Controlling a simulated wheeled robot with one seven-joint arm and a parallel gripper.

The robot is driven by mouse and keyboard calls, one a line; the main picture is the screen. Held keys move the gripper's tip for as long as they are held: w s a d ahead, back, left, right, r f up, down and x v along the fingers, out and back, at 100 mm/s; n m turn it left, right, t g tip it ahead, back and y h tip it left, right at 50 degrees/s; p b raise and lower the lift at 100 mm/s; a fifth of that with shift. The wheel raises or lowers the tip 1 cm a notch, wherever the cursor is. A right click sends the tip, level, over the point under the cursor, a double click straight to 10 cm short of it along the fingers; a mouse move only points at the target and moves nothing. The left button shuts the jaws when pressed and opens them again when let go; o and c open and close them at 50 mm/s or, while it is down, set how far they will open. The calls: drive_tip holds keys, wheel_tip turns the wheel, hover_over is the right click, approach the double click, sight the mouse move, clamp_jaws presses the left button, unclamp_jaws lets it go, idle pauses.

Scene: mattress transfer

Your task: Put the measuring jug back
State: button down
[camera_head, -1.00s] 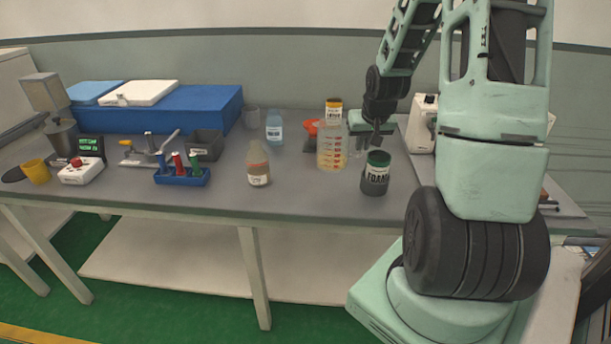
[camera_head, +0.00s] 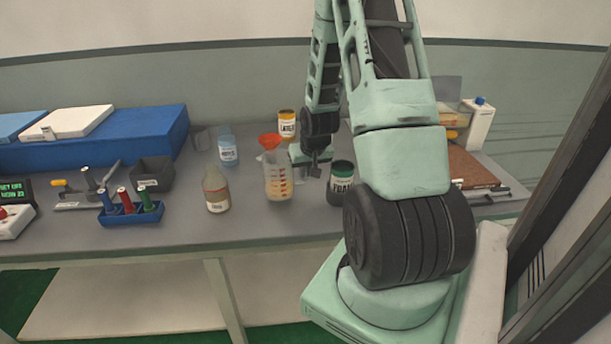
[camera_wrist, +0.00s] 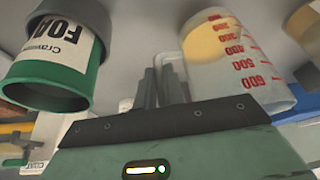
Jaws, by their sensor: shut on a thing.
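The measuring jug (camera_head: 278,180) is clear, with red marks and yellow-orange content. It is upright over the grey bench (camera_head: 262,222); I cannot tell whether its base touches. In the wrist view the jug (camera_wrist: 236,62) fills the right, beside the gripper's fingers (camera_wrist: 162,88). A dark jar with a green lid (camera_head: 341,185) stands close to the right of my gripper; this jar (camera_wrist: 62,52) is at left in the wrist view.
A blue rack (camera_head: 131,213) and grey bin (camera_head: 152,174) are further left. A brown board (camera_head: 472,170) lies right.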

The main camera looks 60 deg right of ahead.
drive_tip(key=shift+f, duration=1)
drive_tip(key=shift+f, duration=0.1)
drive_tip(key=shift+f, duration=0.1)
drive_tip(key=c, duration=1.5)
unclamp_jaws()
drive_tip(key=shift+r, duration=0.45)
drive_tip(key=v, duration=1.1)
drive_tip(key=shift+s+r, duration=0.2)
drive_tip(key=shift+r, duration=0.05)
